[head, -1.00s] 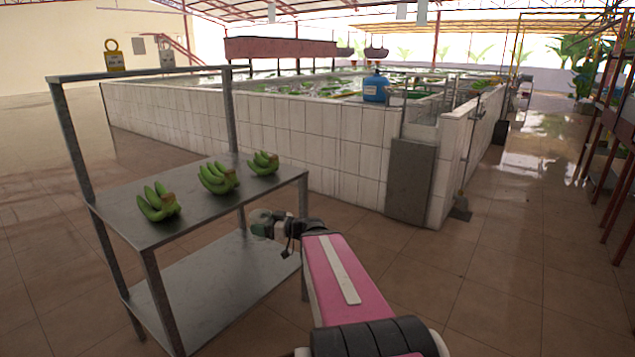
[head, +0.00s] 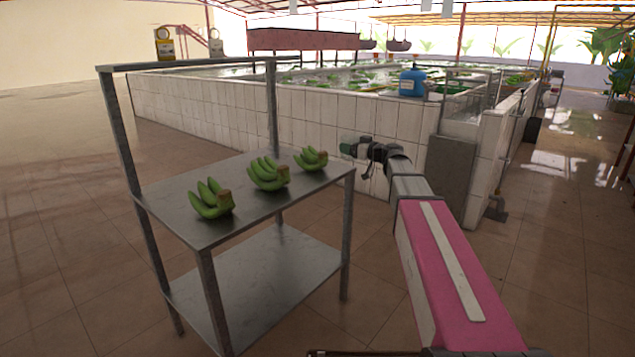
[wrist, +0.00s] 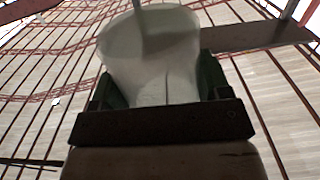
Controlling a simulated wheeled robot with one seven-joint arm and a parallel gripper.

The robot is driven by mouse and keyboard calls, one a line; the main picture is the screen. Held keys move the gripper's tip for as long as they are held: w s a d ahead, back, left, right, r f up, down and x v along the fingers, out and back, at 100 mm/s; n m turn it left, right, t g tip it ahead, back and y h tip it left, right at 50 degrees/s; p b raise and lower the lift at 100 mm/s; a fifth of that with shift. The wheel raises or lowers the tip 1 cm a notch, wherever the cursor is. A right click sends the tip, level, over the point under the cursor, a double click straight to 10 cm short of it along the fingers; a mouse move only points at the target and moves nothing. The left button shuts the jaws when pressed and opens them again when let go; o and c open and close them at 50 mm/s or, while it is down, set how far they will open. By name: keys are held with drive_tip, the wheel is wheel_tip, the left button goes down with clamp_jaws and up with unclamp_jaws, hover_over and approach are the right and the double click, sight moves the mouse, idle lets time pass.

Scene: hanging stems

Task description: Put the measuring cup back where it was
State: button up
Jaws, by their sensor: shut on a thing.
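The measuring cup (wrist: 150,55) fills the middle of the wrist view, a pale, translucent vessel. My gripper (wrist: 155,95) is shut on it, with a green finger on each side of it. In the head view my gripper (head: 348,147) is at the end of my outstretched arm, just right of the metal shelf's upper right corner and near the tiled tank wall. The cup is too small and too covered there to make out clearly.
A metal shelf rack (head: 185,225) stands at left with three green banana bunches (head: 268,175) on its upper board; its lower board (head: 260,290) is bare. A white tiled tank (head: 330,115) lies behind, with a blue jug (head: 412,82) at its edge. Floor at right is open.

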drive_tip(key=shift+w+a+r, duration=0.45)
drive_tip(key=shift+w+r, duration=0.1)
drive_tip(key=shift+r, duration=0.05)
drive_tip(key=shift+a, duration=0.4)
drive_tip(key=a+f, duration=0.2)
drive_tip(key=a, duration=0.1)
drive_tip(key=a+f, duration=0.2)
drive_tip(key=a, duration=0.2)
drive_tip(key=a+f, duration=0.2)
drive_tip(key=a, duration=0.2)
drive_tip(key=shift+s+a+f, duration=0.1)
drive_tip(key=shift+s+f, duration=0.15)
drive_tip(key=shift+f, duration=2.1)
drive_tip(key=o, duration=1)
drive_tip(key=shift+f, duration=0.1)
